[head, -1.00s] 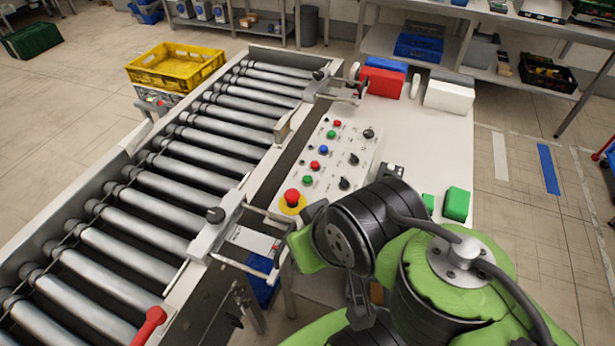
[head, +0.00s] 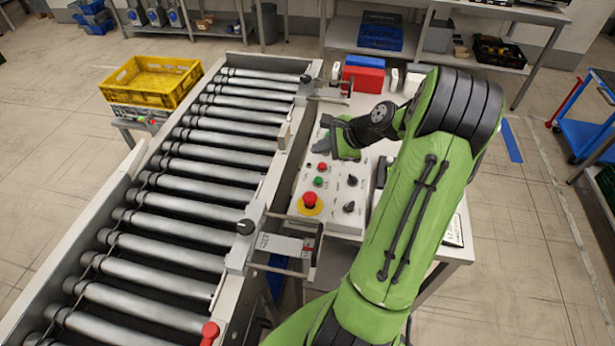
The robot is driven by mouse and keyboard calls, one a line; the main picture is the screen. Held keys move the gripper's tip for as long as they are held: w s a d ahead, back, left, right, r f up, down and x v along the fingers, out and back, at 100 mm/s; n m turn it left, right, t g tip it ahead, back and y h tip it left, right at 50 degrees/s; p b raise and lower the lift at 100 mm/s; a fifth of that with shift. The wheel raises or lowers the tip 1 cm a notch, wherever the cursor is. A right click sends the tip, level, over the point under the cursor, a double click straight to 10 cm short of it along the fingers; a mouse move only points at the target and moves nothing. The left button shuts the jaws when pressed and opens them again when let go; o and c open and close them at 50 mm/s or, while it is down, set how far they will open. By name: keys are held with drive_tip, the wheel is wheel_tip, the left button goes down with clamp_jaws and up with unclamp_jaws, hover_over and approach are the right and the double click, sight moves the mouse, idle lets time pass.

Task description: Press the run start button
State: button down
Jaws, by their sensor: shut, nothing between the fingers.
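The control panel (head: 338,196) stands beside the roller conveyor. On its near part I see a red button (head: 322,166), a green button (head: 319,182), black knobs (head: 349,207) and a red mushroom button (head: 310,200) on a yellow ring. Labels are too small to read, so I cannot tell which button is run start. My gripper (head: 322,145) is shut and empty over the far part of the panel. It hides the buttons there, and I cannot tell whether it touches one.
The roller conveyor (head: 190,197) fills the left side, with a metal bracket (head: 285,245) at its near edge. A yellow crate (head: 150,82) stands behind it. A red box (head: 363,80) and white items stand beyond the panel. A blue cart (head: 585,135) is at right.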

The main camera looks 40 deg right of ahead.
drive_tip(key=shift+s+d+f, duration=0.1)
drive_tip(key=shift+d, duration=0.1)
drive_tip(key=b, duration=0.8)
hover_over(321, 181)
wheel_tip(321, 181, down, 8)
drive_tip(key=shift+f, duration=0.45)
idle(1.2)
drive_tip(key=shift+f, duration=0.4)
